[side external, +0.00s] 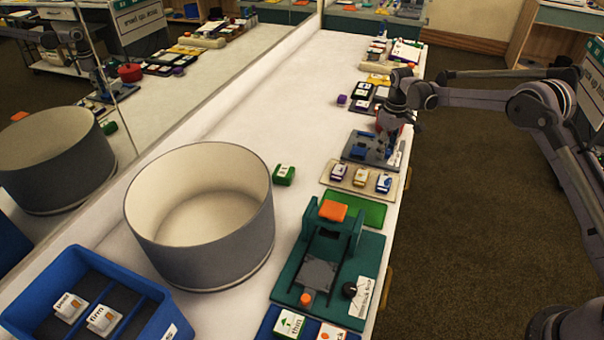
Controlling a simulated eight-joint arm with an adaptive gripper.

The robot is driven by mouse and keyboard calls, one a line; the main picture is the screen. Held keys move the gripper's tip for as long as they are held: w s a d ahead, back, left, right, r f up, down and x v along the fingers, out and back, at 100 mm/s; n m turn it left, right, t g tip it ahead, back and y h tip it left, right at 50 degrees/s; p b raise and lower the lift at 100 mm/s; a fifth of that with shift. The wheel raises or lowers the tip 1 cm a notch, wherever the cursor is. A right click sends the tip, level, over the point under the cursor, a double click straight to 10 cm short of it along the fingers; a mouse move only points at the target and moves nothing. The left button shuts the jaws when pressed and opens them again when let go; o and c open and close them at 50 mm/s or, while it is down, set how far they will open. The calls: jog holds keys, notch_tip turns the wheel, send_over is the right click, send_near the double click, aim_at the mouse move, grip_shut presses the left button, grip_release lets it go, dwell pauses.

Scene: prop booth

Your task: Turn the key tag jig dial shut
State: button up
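My gripper (387,142) points down over a blue-grey jig plate (357,158) on the right side of the table. The label is too small to read, so I cannot tell for sure that this is the key tag jig. No dial shows clearly there; the gripper covers that part. The fingers are small and dark, and I cannot tell whether they are open or touching anything.
A teal jig (369,256) with a black knob (349,290) stands nearer the camera. A tray with several small blocks (338,172) lies beside the blue-grey plate. A large grey drum (205,250) and a blue bin (140,322) stand left. A mirror lines the back.

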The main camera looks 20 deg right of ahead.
aim_at(386, 151)
jog(key=shift+o, duration=0.5)
notch_tip(386, 151, up, 12)
dwell(0.4)
jog(key=shift+a, duration=0.1)
